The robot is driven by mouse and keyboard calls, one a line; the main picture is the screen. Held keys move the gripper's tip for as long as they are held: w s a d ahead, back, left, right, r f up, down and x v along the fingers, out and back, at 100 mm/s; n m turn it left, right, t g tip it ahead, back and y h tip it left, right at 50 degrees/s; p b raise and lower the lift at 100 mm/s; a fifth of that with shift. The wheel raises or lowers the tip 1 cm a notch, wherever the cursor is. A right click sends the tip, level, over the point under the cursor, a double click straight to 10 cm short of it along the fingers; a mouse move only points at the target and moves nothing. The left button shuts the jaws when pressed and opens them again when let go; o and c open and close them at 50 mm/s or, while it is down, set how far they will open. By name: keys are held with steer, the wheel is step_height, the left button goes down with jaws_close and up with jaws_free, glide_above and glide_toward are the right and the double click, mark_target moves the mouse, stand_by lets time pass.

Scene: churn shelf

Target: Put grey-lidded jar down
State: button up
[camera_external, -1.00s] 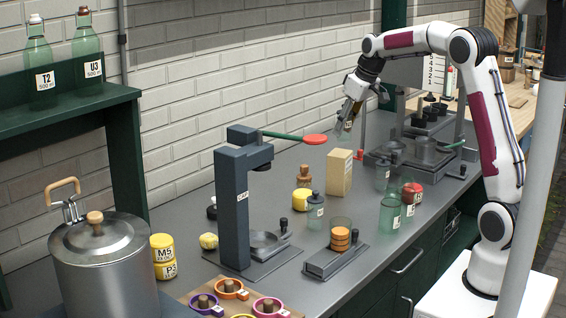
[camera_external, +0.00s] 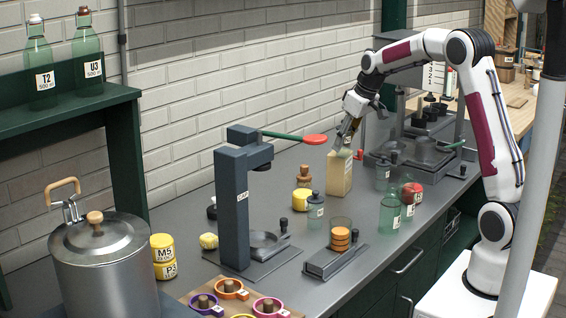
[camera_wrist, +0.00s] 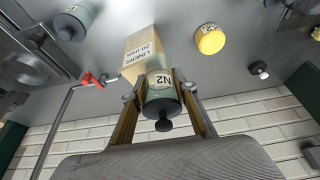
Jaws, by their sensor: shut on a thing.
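My gripper (camera_external: 346,138) is shut on a small greenish glass jar with a dark grey knobbed lid. In the wrist view the grey-lidded jar (camera_wrist: 160,98) sits between my gripper's fingers (camera_wrist: 162,112), with the label N2 and the lid toward the camera. In the external view my gripper is at the top of the beige liners box (camera_external: 338,177) and mostly hides the jar. The box also shows beyond the jar in the wrist view (camera_wrist: 143,52). Whether the jar touches the box or the counter, I cannot tell.
A yellow jar (camera_external: 301,201), a corked jar (camera_external: 304,179) and a red-tipped lever (camera_external: 315,140) are left of the box. The brick wall (camera_external: 230,90) is close behind.

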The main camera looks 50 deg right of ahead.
mark_target(350, 129)
steer(key=shift+f, duration=0.25)
steer(key=o, duration=1.2)
steer(key=v, duration=0.7)
steer(key=shift+s+r, duration=0.15)
steer(key=shift+r, duration=0.15)
